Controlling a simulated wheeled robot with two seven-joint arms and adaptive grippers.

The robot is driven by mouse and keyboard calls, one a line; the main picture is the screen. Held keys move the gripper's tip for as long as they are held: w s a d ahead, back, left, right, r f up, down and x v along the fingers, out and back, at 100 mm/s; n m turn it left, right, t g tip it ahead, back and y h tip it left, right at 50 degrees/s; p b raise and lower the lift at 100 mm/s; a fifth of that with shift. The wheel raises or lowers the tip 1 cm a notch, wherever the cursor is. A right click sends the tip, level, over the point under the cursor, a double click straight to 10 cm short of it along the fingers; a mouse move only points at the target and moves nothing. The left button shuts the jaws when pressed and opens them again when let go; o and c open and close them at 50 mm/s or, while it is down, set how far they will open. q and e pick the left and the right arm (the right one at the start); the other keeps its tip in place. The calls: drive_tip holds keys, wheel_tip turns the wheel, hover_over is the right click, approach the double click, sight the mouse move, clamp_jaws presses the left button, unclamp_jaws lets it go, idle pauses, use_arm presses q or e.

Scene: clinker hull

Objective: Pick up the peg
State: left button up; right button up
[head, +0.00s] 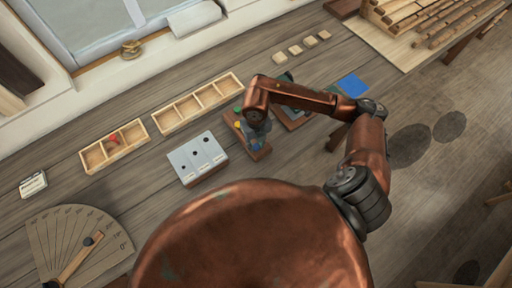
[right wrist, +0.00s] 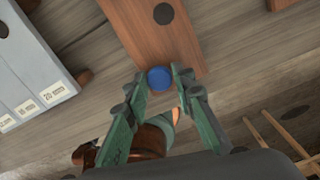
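A peg with a round blue top (right wrist: 160,79) shows at the near end of a wooden block (right wrist: 150,35) in the right wrist view. My right gripper (right wrist: 161,73) has its two green fingers on either side of the blue top, with small gaps appearing to remain, so it looks open. In the head view my right gripper (head: 257,128) is low over the small wooden block (head: 260,153), where yellow, green and blue bits show, partly hidden by the gripper. Any shaft under the blue top is hidden. My left gripper is out of view.
Left of the block stands a grey gauge block (head: 197,158) with holes and labels. A blue square (head: 352,85) lies right. A fan-shaped board (head: 75,245) lies front left.

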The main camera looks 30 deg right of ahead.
sight(256, 146)
drive_tip(key=shift+c, duration=1.2)
drive_tip(key=shift+r, duration=0.5)
wheel_tip(256, 146, up, 2)
drive_tip(key=shift+w+r, duration=0.1)
drive_tip(key=s+a+r+b, duration=0.1)
drive_tip(key=s+a+r, duration=0.5)
drive_tip(key=s+r, duration=0.3)
drive_tip(key=s, duration=0.3)
drive_tip(key=shift+s+r, duration=0.4)
drive_tip(key=shift+w, duration=0.1)
